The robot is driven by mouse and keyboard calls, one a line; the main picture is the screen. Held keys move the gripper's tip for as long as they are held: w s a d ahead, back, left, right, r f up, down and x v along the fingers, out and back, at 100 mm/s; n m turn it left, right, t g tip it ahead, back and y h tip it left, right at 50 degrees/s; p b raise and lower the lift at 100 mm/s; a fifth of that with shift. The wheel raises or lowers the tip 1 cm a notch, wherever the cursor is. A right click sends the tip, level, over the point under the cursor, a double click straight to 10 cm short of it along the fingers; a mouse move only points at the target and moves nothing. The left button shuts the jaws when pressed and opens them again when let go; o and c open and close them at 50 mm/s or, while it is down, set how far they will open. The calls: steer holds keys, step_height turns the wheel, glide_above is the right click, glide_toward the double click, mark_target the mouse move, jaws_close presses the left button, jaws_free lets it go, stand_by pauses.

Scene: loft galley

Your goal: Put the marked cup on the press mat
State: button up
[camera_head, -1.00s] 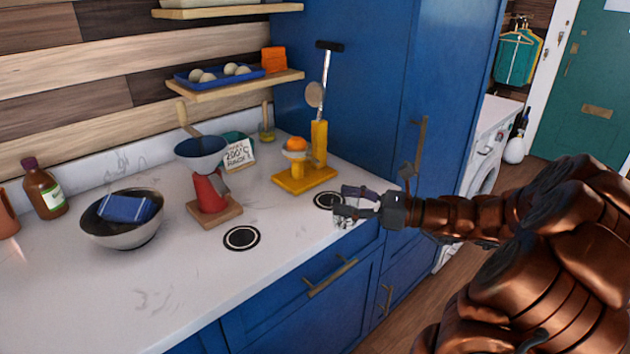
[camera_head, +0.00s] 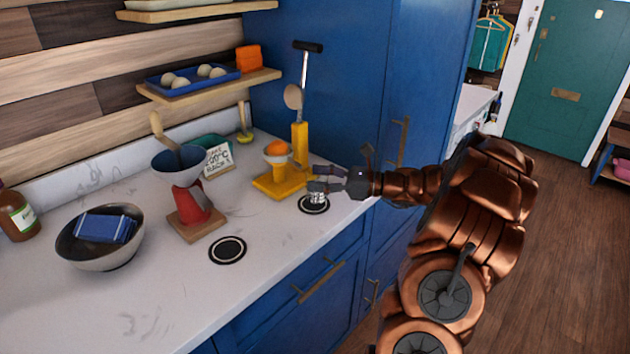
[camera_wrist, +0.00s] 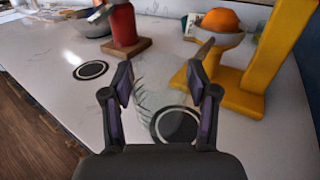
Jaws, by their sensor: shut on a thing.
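My gripper (camera_head: 317,180) is shut on a clear glass cup (camera_head: 317,196), which stands upright between the fingers. In the wrist view the cup (camera_wrist: 158,82) is see-through with faint lines on its side; I cannot make out a clear mark. The press mat (camera_head: 312,207) is a round black disc with a white ring, in front of the yellow press (camera_head: 290,178). In the head view the cup is over this mat. In the wrist view the mat (camera_wrist: 176,126) shows partly through and beside the cup. I cannot tell whether the cup touches it.
A second round mat (camera_head: 228,250) lies bare in front of the red stand (camera_head: 190,205) with a dark funnel. The yellow press, holding an orange (camera_head: 276,147), is close beside my gripper. A bowl (camera_head: 98,246) with a blue cloth is at left.

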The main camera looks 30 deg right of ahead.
steer(key=shift+w+d+f, duration=0.1)
steer(key=shift+w+d, duration=0.1)
steer(key=shift+w, duration=0.5)
steer(key=shift+w+d, duration=0.15)
steer(key=shift+w, duration=0.55)
steer(key=shift+w+f+p, duration=0.1)
steer(key=shift+f+p, duration=0.65)
steer(key=shift+f, duration=1.05)
steer(key=shift+f, duration=0.15)
steer(key=o, duration=1.2)
steer(key=shift+c, duration=0.2)
steer(key=shift+d, duration=0.2)
steer(key=b+v, duration=0.2)
steer(key=v, duration=0.9)
steer(key=shift+s+d, duration=0.2)
steer(key=shift+s, duration=0.15)
